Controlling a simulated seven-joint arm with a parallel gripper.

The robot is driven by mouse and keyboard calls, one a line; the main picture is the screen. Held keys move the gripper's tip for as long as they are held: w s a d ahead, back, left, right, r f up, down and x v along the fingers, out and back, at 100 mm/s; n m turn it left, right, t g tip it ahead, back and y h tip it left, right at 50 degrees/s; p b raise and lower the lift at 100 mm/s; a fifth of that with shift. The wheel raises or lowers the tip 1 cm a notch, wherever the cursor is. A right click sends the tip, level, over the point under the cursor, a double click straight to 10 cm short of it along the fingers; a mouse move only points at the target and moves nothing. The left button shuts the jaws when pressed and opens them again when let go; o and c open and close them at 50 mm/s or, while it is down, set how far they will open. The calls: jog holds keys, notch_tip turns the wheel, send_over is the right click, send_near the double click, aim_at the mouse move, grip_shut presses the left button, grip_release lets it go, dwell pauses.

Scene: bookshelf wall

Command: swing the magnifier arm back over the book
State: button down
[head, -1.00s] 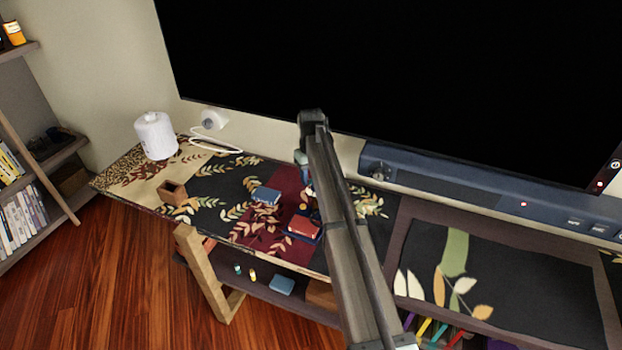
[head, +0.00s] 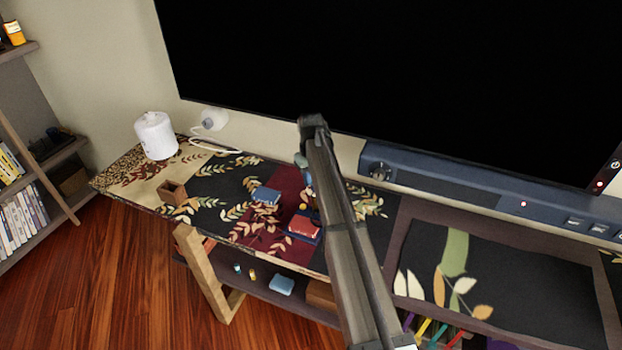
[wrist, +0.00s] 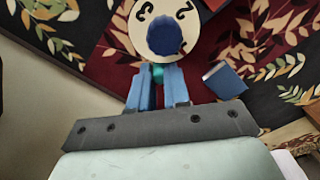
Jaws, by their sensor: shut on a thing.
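A red book (head: 304,226) lies on a dark blue base on the maroon part of the patterned table top, partly behind my arm in the head view. A small yellow knob (head: 303,206) shows beside it. In the wrist view, my gripper (wrist: 158,72) has its blue fingers close together on a small teal piece (wrist: 157,74), which seems to be part of the magnifier. Just beyond the fingertips is a round cream disc (wrist: 144,40) with dark marks and a dark blue round centre. The magnifier arm's full shape is hidden. In the head view my arm covers most of the gripper.
A small blue book (head: 267,196) lies left of the red one and also shows in the wrist view (wrist: 225,80). A brown open box (head: 173,192) and a white cylinder (head: 155,136) stand further left. A soundbar (head: 440,188) and large black screen (head: 400,80) are behind.

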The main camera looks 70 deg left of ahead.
jog(key=shift+w+m, duration=0.15)
jog(key=shift+m, duration=0.15)
jog(key=shift+w+d+m, duration=0.25)
jog(key=shift+w+m, duration=0.2)
jog(key=shift+m, duration=0.8)
jog(key=shift+w+d+m, duration=0.25)
jog(key=shift+w+m, duration=0.15)
jog(key=shift+m, duration=0.9)
jog(key=shift+w+d+m, duration=0.25)
jog(key=shift+w+m, duration=0.2)
jog(key=shift+m, duration=0.8)
jog(key=c, duration=1.1)
grip_release()
notch_tip(320, 180, up, 14)
jog(key=shift+f, duration=0.1)
